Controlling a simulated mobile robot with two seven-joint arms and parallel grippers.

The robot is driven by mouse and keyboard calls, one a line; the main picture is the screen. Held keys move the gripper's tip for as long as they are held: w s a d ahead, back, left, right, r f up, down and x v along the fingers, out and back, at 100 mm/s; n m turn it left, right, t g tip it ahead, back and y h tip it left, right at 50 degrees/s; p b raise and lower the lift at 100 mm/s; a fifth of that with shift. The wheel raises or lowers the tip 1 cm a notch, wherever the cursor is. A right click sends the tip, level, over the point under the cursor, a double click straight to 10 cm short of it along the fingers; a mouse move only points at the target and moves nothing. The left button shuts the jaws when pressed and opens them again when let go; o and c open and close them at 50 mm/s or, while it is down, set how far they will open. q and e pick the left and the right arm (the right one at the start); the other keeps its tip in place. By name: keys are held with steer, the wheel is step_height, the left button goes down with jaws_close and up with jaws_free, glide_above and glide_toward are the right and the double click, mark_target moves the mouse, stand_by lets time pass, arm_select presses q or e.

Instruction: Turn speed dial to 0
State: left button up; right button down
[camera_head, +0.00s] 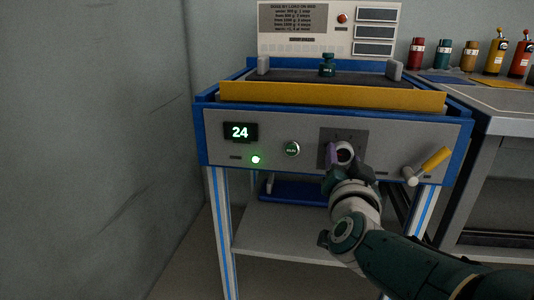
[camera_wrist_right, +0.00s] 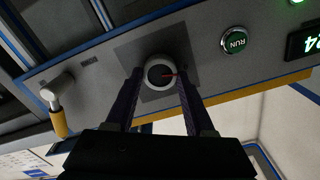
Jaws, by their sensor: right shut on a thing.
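The speed dial (camera_head: 346,151) is a round knob with a light rim and dark face on a square grey plate (camera_wrist_right: 127,58) in the machine's front panel. The fingers hide parts of the plate, and the dial's markings are not readable. A display (camera_head: 240,132) reads 24. My left gripper is out of view.
A green RUN button (camera_head: 292,149) and a lit green lamp (camera_head: 255,160) sit left of the dial. A yellow-handled crank (camera_head: 434,160) sticks out at the right. Several coloured bottles stand on the right bench (camera_head: 505,98). A grey wall (camera_head: 90,150) fills the left.

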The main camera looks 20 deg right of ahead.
steer(key=shift+c, duration=1.3)
jaws_free()
steer(key=shift+s+a, duration=0.1)
steer(key=shift+s, duration=0.05)
steer(key=p+v, duration=0.4)
steer(key=v, duration=0.5)
steer(key=shift+s+p, duration=0.3)
steer(key=shift+p, duration=0.1)
steer(key=shift+a, duration=0.1)
